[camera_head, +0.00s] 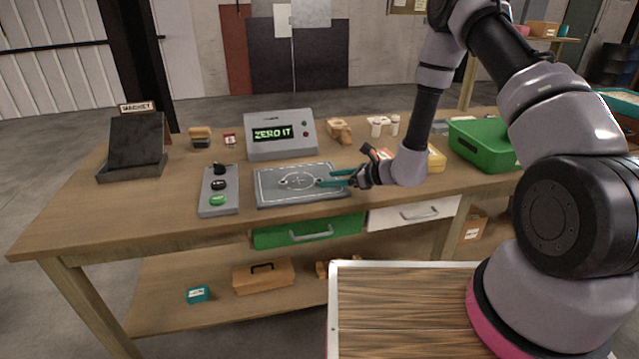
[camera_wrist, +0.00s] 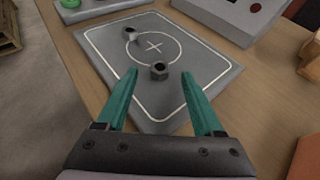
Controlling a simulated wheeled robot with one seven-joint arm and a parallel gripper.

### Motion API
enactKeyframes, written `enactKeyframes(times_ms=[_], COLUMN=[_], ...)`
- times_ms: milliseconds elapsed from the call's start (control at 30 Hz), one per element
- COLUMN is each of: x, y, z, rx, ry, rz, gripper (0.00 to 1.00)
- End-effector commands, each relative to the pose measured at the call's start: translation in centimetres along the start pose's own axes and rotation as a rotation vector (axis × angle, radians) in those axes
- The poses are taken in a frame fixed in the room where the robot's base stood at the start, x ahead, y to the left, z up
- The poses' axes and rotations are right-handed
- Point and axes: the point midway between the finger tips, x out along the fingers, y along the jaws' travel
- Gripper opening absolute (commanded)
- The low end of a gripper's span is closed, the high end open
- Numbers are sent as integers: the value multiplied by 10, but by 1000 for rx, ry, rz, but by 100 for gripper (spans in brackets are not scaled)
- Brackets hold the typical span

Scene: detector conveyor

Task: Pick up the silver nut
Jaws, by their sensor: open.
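A grey metallic hex nut (camera_wrist: 159,70) with a dark hole lies on the flat grey plate (camera_wrist: 205,62), near the marked circle's edge. A second small dark nut-like piece (camera_wrist: 129,34) lies farther back on the plate. Their shades are close, so I cannot tell for sure which one is silver. My gripper (camera_wrist: 159,76) is open, its teal fingertips to either side of the nearer nut in the wrist view; whether they are down at its height is unclear. In the head view my gripper (camera_head: 334,178) is over the right side of the plate (camera_head: 275,196).
A button panel (camera_head: 218,190) stands left of the plate, and a display box (camera_head: 281,134) reading "ZERO IT" stands behind it. A black tray (camera_head: 134,150) is at the far left. A green bin (camera_head: 482,146) and small boxes stand to the right. Bare tabletop shows front left.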

Motion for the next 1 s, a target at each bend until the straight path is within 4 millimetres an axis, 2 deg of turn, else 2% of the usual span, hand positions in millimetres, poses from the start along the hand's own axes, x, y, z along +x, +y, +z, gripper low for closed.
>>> enactKeyframes(times_ms=[100, 200, 467, 500, 667, 700, 1000], x=[20, 30, 35, 35, 35, 35, 34], y=[0, 0, -1, -1, -1, -1, -1], z=[-1, -1, -1, -1, -1, -1, 1], rx=[-3, -2, -1, -1, -1, -1, -2], ry=[0, 1, 1, 1, 1, 1, 0], rz=[2, 2, 1, 1, 1, 1, 1], gripper=[69, 69, 69, 65, 4, 0, 0])
